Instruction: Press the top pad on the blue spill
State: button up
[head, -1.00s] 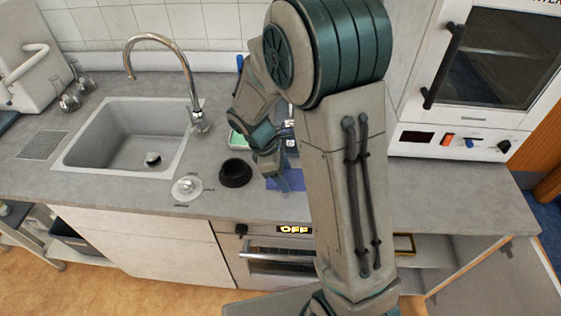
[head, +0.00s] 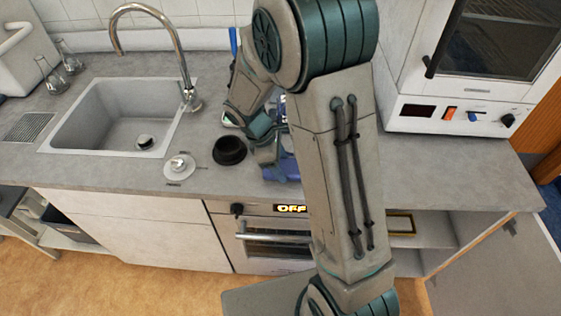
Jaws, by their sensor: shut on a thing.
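The blue spill (head: 289,169) is a flat blue patch on the grey counter, near its front edge and above the oven. It is partly covered by my arm and gripper. My gripper (head: 268,168) points down at the spill's left side, low over the counter. It is shut on the pad, which is mostly hidden behind the fingers and hard to make out. I cannot tell whether the pad touches the spill.
A round black dish (head: 229,151) stands close left of my gripper. A white lidded piece (head: 180,167) lies further left, before the sink (head: 72,128). The counter right of my arm is clear.

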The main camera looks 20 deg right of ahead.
jog(key=shift+f+b, duration=0.35)
jog(key=shift+f, duration=0.25)
dwell(1.6)
jog(key=shift+r, duration=0.1)
jog(key=shift+r+p, duration=2.9)
jog(key=shift+r, duration=0.65)
jog(key=shift+w+f, duration=0.1)
jog(key=w+d+b, duration=0.2)
jog(key=w, duration=0.4)
jog(key=shift+s+f+b, duration=0.15)
jog(key=shift+f+b, duration=0.95)
jog(key=shift+f, duration=0.4)
jog(key=shift+s+f+b, duration=0.1)
jog(key=shift+f+b, duration=0.95)
jog(key=shift+f, duration=0.4)
jog(key=shift+a+f+b, duration=0.1)
jog(key=shift+f+b, duration=0.2)
jog(key=shift+f, duration=0.3)
jog(key=shift+r, duration=0.15)
